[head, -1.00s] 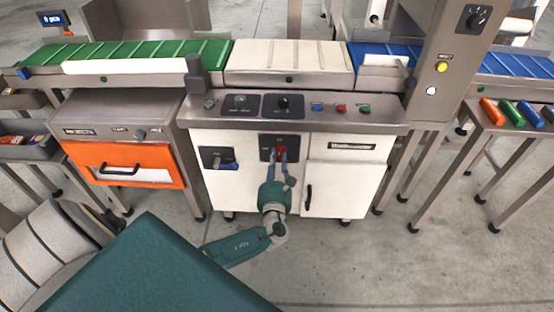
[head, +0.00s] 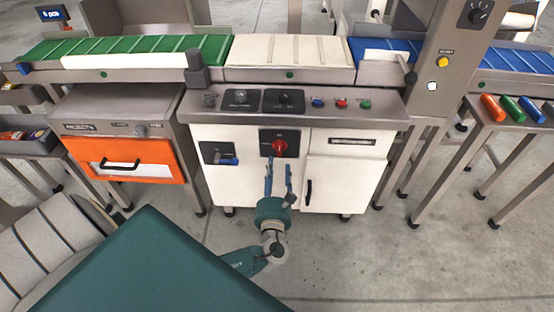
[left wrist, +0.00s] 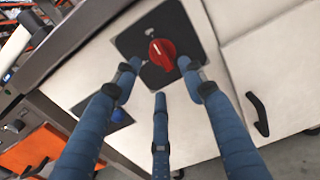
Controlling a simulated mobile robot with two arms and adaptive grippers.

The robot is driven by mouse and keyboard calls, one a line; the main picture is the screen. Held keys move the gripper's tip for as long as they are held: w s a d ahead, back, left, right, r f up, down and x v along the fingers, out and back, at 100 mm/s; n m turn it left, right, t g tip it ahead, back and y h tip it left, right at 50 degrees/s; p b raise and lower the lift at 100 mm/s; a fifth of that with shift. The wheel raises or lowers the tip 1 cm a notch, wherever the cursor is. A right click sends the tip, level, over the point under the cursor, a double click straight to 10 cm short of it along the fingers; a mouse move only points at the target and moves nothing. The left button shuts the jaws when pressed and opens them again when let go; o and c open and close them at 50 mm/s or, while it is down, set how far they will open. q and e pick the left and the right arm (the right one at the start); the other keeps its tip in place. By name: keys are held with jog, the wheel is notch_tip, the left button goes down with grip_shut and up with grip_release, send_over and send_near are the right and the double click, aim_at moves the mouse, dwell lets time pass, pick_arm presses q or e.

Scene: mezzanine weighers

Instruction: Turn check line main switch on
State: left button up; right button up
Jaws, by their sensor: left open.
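The main switch is a red rotary knob (head: 279,147) on a black plate on the white cabinet front. In the left wrist view the red knob (left wrist: 161,53) shows whole on its black plate, its ridge running at a slant. My left gripper (head: 278,164) is open and empty, just below and in front of the knob, fingers pointing at the cabinet. In the left wrist view its blue fingers are spread, apart from the knob. The lettering on the plate is too small to read. My right gripper is not in view.
A second black plate with a blue handle (head: 228,161) sits left of the knob. Above is a sloped panel (head: 300,120) with dials and coloured buttons. A cabinet door with a black handle (head: 308,192) is at right, an orange drawer (head: 160,170) at left. Conveyors run behind.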

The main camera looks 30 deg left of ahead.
pick_arm(q)
jog(key=shift+v, duration=2.6)
